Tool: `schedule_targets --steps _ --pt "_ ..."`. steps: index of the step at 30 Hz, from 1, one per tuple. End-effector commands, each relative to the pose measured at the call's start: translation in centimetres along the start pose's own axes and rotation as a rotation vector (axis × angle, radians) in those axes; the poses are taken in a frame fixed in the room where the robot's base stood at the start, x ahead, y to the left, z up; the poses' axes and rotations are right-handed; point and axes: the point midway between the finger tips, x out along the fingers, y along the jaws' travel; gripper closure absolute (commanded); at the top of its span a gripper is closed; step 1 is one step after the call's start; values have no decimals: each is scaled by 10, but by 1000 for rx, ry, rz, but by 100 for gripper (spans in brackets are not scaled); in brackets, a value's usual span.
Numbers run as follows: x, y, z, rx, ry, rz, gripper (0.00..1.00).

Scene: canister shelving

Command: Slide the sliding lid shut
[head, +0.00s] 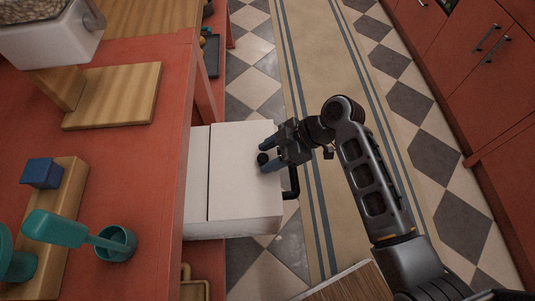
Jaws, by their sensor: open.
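A white box (238,205) with a flat white top sticks out from under the red counter at the picture's middle. A dark seam crosses its top, and a lighter panel (197,165) lies left of the seam, next to the counter. A small dark round knob (262,158) stands on the top near the right edge. My gripper (264,155) is open, with its bluish fingers at the knob, one on each side of it. I cannot tell whether the fingers touch it. A black handle (292,182) is on the box's right side, partly behind my gripper.
The red counter (120,195) fills the left side, holding a wooden board (125,95), a blue cube (41,173), a teal scoop (60,228) and a teal cup (116,243). Red cabinets (490,60) stand at the right.

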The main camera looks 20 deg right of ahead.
Motion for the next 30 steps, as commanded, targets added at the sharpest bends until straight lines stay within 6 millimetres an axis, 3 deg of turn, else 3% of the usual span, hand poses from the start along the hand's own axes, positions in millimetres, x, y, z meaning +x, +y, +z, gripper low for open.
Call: schedule_targets --steps 9,13,30 --pt "-51 1 1 1 1 5 46" --pt "-64 0 0 1 0 3 46" --pt "-70 0 0 1 0 1 46"
